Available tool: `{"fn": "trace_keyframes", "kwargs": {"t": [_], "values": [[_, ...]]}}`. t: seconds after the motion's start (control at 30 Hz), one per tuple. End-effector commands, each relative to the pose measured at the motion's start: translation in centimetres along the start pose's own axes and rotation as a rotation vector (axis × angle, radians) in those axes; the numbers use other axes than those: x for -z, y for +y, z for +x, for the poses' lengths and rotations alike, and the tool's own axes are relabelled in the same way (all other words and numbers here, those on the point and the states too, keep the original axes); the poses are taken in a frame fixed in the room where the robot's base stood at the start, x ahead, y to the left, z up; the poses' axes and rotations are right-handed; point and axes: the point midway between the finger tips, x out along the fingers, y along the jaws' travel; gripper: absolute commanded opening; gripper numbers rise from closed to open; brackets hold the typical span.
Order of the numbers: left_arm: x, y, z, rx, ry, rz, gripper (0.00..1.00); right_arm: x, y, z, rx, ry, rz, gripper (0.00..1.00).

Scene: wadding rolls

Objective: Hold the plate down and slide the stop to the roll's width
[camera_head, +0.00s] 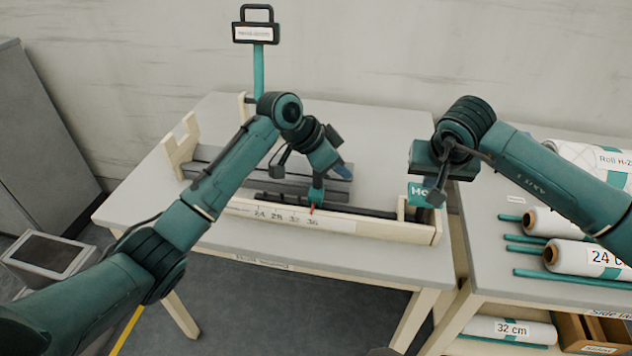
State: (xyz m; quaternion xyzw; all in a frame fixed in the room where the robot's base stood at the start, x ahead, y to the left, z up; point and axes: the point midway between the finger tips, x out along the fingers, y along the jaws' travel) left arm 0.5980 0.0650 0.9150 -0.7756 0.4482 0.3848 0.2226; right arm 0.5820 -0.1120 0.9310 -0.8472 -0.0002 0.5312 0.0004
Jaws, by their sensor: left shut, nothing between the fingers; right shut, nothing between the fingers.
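The measuring fixture (375,229) lies along the front of the table, with a scale strip showing 24, 28, 32 and 36. The teal stop (316,192) stands at the scale with a red pointer near 36. My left gripper (331,168) is shut and empty, just above the stop; I cannot tell whether they touch. The teal plate (416,194), with part of a white label showing, is at the fixture's right end. My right gripper (428,172) is shut and empty, right over the plate, partly hiding it; contact cannot be told. Its fingertips are hard to make out.
Grey rollers (225,170) lie behind the scale, and a teal post with a sign (256,34) rises behind them. The side table at right holds white rolls, including a 24 cm one (585,257). A 32 cm roll (510,330) and a cardboard box (595,330) are below.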

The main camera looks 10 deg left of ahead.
Motion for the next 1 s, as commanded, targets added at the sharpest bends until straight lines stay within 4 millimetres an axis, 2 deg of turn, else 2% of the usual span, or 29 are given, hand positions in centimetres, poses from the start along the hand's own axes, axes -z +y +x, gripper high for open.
{"fn": "trace_keyframes", "kwargs": {"t": [0.27, 1.0], "values": [[-0.2, -0.3, -0.1, 0.007, -0.003, -0.003, 0.0, -0.1, 0.0, 0.1, 0.0, 0.0, 0.0, 0.0], [-0.1, -0.3, -0.1, 0.008, -0.001, -0.003, 0.0, -1.2, 0.1, 2.3, -0.002, -0.004, 0.0, 0.0]]}}
